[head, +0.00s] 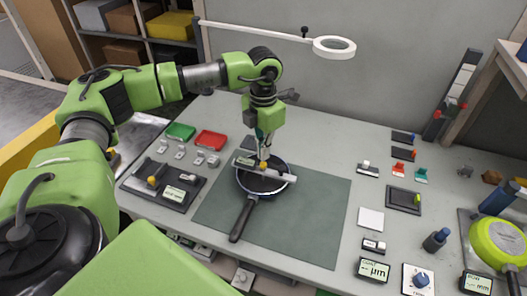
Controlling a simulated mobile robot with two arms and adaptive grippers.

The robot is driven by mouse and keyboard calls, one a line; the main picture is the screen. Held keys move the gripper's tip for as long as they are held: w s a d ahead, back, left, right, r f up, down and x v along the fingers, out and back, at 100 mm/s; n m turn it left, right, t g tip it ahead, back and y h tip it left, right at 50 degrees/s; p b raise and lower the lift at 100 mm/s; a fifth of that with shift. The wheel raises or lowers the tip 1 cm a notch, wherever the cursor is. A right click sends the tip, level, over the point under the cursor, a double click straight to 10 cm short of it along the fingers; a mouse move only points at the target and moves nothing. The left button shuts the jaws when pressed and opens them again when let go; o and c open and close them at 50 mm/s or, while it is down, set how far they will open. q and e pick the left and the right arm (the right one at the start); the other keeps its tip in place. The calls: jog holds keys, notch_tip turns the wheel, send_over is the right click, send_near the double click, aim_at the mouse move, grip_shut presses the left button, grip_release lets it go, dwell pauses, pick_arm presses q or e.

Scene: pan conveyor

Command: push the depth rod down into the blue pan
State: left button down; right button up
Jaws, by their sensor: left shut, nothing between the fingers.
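The blue pan (247,187) is dark inside with a blue rim. It sits on the green-grey mat, its black handle pointing toward the front. A grey depth gauge (280,177) with a bar and small display lies across the pan's rim. A small yellow knob (264,165) stands at the gauge's middle; the rod below it is too small to make out. My left gripper (265,153) points down just above the knob, shut and empty. I cannot tell whether its fingertips touch the knob. My right gripper is not in view.
A green tray (180,131) and a red tray (211,140) lie behind and left of the pan. A dark gauge tray (165,182) lies left of the mat (310,225). A ring lamp (334,47) hangs above. Small tools and displays fill the right side; the mat's right part is clear.

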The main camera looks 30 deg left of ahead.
pick_arm(q)
notch_tip(320, 180, up, 6)
jog(key=p, duration=0.3)
jog(key=shift+r+p, duration=0.2)
jog(key=shift+p, duration=0.15)
jog(key=shift+s+f, duration=0.1)
dwell(0.4)
